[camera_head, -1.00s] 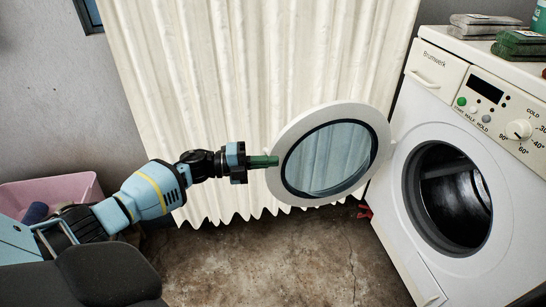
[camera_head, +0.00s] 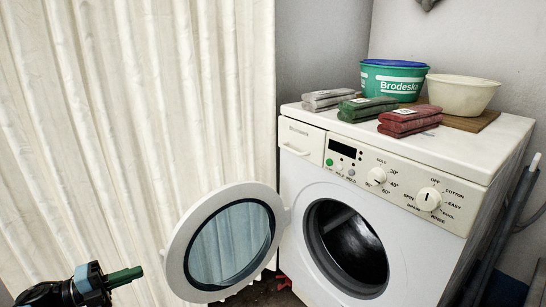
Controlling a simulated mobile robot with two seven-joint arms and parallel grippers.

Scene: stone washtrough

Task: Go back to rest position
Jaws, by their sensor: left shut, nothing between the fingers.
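My left gripper (camera_head: 124,277) shows at the lower left, its green fingers shut and empty. Its tips point right, toward the round door, with a gap between them. The washing machine door (camera_head: 175,252) is white-rimmed with a glass middle and stands wide open to the left of the white washing machine (camera_head: 300,215). The drum opening (camera_head: 346,246) is dark and looks empty as far as I can see. Most of my left arm is below the picture. My right gripper is out of view.
On the machine top lie grey (camera_head: 328,98), green (camera_head: 367,108) and red (camera_head: 409,120) folded cloths. Behind them a green tub (camera_head: 393,82) and a cream bowl (camera_head: 463,94) stand on a wooden board (camera_head: 470,123). A cream curtain (camera_head: 140,120) hangs at left. Grey pipes (camera_head: 510,220) stand at right.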

